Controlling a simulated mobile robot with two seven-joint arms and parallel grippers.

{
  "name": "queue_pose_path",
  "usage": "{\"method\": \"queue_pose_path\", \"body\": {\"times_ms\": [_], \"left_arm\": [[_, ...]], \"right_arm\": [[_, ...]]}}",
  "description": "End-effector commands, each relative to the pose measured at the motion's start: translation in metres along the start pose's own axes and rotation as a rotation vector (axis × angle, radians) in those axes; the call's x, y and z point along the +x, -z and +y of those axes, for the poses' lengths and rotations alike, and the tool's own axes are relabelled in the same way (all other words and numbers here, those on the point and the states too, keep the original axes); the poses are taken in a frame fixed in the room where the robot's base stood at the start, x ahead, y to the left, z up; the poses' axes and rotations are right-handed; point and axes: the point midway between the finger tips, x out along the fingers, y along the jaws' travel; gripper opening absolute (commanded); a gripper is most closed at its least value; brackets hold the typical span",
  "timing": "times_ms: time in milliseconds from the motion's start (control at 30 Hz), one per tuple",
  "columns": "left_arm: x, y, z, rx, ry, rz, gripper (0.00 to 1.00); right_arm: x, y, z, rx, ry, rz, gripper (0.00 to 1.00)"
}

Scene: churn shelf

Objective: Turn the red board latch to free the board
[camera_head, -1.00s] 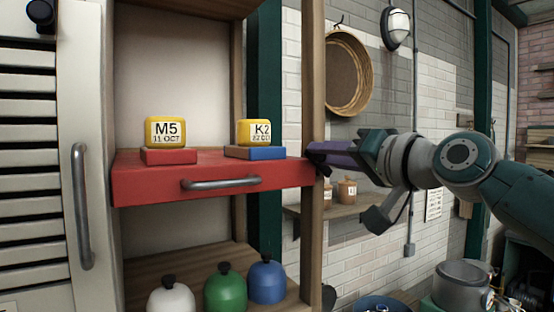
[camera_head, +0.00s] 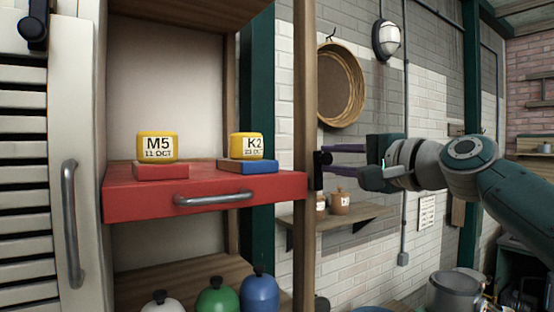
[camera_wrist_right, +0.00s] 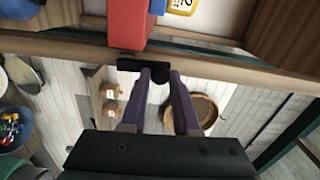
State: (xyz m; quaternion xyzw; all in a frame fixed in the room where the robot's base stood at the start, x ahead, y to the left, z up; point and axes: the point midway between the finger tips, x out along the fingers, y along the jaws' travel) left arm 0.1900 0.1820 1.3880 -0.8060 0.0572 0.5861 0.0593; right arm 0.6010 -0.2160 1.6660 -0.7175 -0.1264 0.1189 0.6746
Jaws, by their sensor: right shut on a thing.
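The red board (camera_head: 270,190) lies level in the wooden shelf, with a grey bar handle on its front edge. Its latch (camera_head: 317,172) is a dark piece on the wooden post at the board's right end. In the wrist view my right gripper (camera_wrist_right: 160,77) is shut around the knob. My left gripper is not in view.
Several coloured jugs sit below. A small wall shelf (camera_head: 345,222) with jars and a hanging basket (camera_head: 341,85) are behind my gripper.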

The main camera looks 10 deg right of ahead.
Motion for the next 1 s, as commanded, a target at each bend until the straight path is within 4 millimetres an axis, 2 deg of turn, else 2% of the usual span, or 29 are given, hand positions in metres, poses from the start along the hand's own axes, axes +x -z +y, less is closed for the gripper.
{"method": "queue_pose_path", "body": {"times_ms": [300, 700, 733, 1000], "left_arm": [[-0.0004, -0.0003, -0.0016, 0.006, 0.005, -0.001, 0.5], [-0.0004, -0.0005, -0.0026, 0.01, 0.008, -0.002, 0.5], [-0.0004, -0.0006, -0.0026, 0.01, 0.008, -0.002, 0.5], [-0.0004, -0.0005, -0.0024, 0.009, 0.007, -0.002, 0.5]], "right_arm": [[-0.0001, 0.004, -0.0003, 0.074, 0.002, 0.001, 0.0], [-0.0002, 0.0047, 0.0, 0.079, 0.002, 0.002, 0.0], [-0.0002, 0.0047, 0.0, 0.079, 0.001, 0.002, 0.3], [-0.0001, 0.0043, 0.0003, 0.077, 0.001, 0.002, 0.58]]}}
